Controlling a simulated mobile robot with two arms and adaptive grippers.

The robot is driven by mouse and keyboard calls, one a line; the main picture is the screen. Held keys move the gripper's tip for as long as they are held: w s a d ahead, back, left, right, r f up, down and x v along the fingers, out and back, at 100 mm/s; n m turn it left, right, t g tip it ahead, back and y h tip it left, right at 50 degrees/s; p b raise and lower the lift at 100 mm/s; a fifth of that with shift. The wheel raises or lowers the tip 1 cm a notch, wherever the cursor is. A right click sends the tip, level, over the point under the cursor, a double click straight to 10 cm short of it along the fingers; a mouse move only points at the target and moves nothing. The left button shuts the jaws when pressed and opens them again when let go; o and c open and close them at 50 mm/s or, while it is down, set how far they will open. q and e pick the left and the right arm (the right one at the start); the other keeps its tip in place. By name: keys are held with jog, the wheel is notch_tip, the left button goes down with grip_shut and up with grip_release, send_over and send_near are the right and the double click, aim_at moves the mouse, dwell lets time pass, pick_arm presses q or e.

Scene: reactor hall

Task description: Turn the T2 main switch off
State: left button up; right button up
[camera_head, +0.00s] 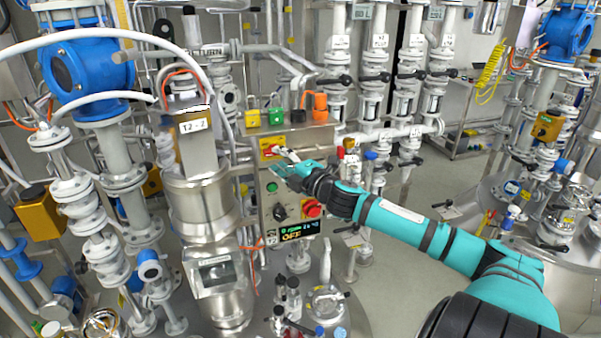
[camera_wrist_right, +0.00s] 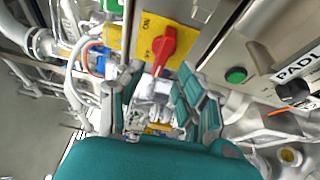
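The main switch is a red rotary handle (camera_wrist_right: 165,46) on a yellow plate marked ON in the right wrist view. In the head view its yellow plate (camera_head: 268,146) is at the top of the steel control panel (camera_head: 258,215), partly hidden by my gripper. My right gripper (camera_head: 282,163) is at the panel front by the switch. In the right wrist view this gripper (camera_wrist_right: 160,76) is open, its fingers apart on either side of the handle's lower end. Whether they touch it I cannot tell. My left gripper is not in view.
Below the switch are a green button (camera_head: 272,187), a black knob (camera_head: 279,212), a red emergency stop (camera_head: 312,209) and a display (camera_head: 297,234) reading OFF. Colored padlocks (camera_head: 275,115) sit above. Pipes and valves crowd around.

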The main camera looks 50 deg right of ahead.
jog(key=s+a, duration=0.1)
jog(key=s, duration=0.8)
dwell(0.4)
